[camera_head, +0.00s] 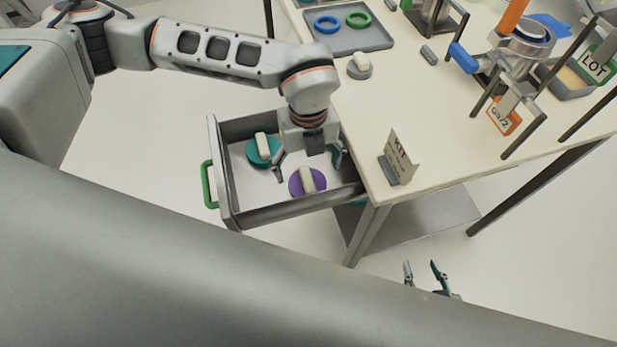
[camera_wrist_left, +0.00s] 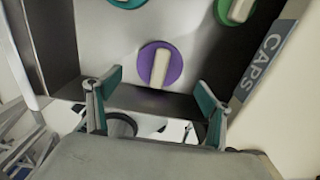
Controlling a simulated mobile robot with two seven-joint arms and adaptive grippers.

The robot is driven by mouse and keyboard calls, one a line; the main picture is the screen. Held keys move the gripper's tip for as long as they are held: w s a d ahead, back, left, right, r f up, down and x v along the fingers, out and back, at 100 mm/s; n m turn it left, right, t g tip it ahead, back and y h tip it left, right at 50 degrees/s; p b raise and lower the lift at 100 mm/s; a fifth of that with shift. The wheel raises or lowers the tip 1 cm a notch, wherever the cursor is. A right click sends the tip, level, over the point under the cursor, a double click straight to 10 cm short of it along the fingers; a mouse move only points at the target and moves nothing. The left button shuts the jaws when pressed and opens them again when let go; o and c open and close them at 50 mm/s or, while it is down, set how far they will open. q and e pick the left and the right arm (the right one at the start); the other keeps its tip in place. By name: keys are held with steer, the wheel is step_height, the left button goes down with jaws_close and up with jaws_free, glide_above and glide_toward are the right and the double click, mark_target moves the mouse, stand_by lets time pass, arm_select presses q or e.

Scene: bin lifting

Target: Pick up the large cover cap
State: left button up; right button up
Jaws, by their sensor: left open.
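An open drawer (camera_head: 228,212) holds round caps with pale bar handles. A teal cap (camera_head: 251,154) lies at its back left and a purple cap (camera_head: 296,184) nearer the front. The left wrist view shows the purple cap (camera_wrist_left: 146,62), part of the teal cap (camera_wrist_left: 125,3) and part of a green cap (camera_wrist_left: 223,14). I cannot tell which is the large cover cap. My left gripper (camera_head: 308,165) is open and empty over the drawer, its fingers apart beside the purple cap in the picture. My right gripper (camera_head: 422,266) shows at the bottom, fingers apart and empty.
The table (camera_head: 375,110) stands right of the drawer. On it are a grey cap (camera_head: 359,71), a tray (camera_head: 345,42) with blue and green rings, a KIT sign (camera_head: 402,155) and a metal fixture (camera_head: 490,66).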

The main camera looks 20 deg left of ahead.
mark_target(307, 179)
arm_select(q)
steer(key=shift+a+f, duration=0.1)
steer(key=shift+f, duration=2.65)
steer(key=c, duration=1.1)
